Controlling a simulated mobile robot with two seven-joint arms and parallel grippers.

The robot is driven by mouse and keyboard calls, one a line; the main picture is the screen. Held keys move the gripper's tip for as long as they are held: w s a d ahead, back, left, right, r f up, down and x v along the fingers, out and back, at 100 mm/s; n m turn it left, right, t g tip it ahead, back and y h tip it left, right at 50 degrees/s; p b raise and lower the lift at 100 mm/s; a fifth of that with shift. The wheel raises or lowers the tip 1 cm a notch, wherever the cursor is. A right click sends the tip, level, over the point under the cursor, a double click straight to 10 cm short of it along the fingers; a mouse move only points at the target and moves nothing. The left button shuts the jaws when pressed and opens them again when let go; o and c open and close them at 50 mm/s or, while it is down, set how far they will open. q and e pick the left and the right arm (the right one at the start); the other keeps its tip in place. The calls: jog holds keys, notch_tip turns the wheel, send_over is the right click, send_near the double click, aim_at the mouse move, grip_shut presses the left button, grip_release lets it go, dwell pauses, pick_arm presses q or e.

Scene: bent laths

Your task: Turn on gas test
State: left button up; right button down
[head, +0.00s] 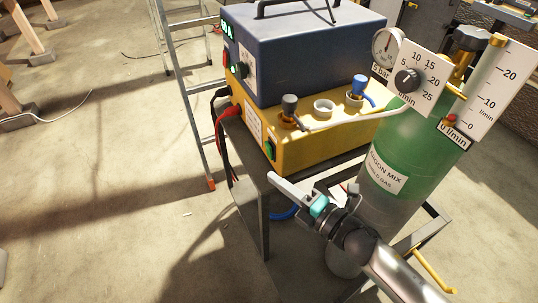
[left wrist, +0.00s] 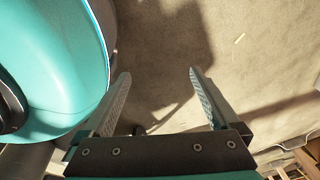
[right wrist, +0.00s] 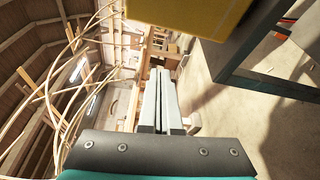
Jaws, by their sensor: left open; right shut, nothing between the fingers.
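A dark blue machine (head: 305,50) sits on a yellow unit (head: 310,150) on a metal frame. The yellow unit's left end face carries a green rocker switch (head: 270,149) and a white label (head: 253,123). I cannot read which control is marked gas test. My right gripper (head: 272,178) is shut and empty, just below and in front of the switch, apart from it. In the right wrist view its fingers (right wrist: 158,75) are together, with the yellow unit's underside above right. My left gripper (left wrist: 160,72) is open and empty over bare floor, outside the head view.
A green gas cylinder (head: 405,150) stands at the right, with a pressure gauge (head: 386,46), a dial plate (head: 418,72) and a flow scale (head: 498,90). Red and black cables hang from the machine's left side. A ladder (head: 190,85) stands behind. Floor at left is mostly clear.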

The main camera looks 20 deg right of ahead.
aim_at(269, 150)
jog(key=w, duration=0.5)
jog(key=w+a+b, duration=0.1)
jog(key=w, duration=0.1)
jog(key=shift+w, duration=0.25)
jog(key=shift+d, duration=0.3)
jog(key=shift+w+d+r, duration=0.1)
jog(key=shift+d, duration=0.05)
pick_arm(q)
jog(key=w, duration=0.1)
jog(key=w+d, duration=0.1)
jog(key=w, duration=0.1)
jog(key=shift+w+d+r, duration=0.1)
jog(key=shift+d, duration=0.15)
